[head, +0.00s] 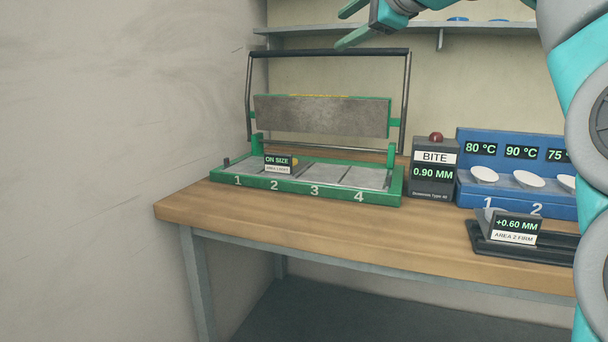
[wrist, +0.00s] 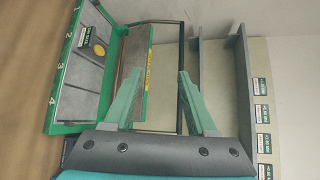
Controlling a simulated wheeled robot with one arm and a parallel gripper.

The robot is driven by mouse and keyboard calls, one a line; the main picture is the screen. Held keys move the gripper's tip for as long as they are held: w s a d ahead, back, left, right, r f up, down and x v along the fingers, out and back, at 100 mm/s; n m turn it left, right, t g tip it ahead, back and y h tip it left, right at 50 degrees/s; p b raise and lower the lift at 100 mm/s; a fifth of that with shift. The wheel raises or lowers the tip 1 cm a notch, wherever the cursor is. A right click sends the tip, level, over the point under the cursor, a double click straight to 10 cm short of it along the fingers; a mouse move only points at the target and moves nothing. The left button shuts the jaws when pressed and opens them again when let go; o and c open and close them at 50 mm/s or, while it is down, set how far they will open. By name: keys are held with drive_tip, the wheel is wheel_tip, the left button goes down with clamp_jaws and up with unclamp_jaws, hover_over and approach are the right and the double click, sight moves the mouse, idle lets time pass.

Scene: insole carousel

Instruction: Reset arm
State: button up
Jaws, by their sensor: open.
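My gripper (head: 352,24) is at the top of the head view, raised above the green press and in front of the wall shelf. Its two green fingers are spread apart with nothing between them. In the wrist view my gripper (wrist: 155,95) also shows open and empty. My arm (head: 570,60) comes down the right side of the head view and hides part of the bench's right end.
A green press (head: 398,190) with numbered areas and a raised dark handle stands on the wooden bench (head: 300,222). A BITE display (head: 435,170), a blue heater unit (head: 500,148) and a black tray (head: 480,240) are to its right. A shelf (head: 300,29) runs behind.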

drive_tip(key=s+a+f+n+g+h, duration=0.15)
drive_tip(key=s+f+n+g, duration=0.3)
drive_tip(key=f, duration=1.05)
drive_tip(key=s+d+f+n+g+h, duration=0.15)
drive_tip(key=s+f+n+g, duration=0.35)
drive_tip(key=f, duration=1.1)
drive_tip(key=s+d+f+n+g+h, duration=0.2)
drive_tip(key=s+d+f+n+g, duration=0.1)
drive_tip(key=s+f, duration=1)
drive_tip(key=s+d+f+n+g+h, duration=0.2)
drive_tip(key=s+d+f+n+g, duration=0.1)
drive_tip(key=s+f, duration=1.1)
drive_tip(key=shift+s+d, duration=0.8)
drive_tip(key=shift+d, duration=0.05)
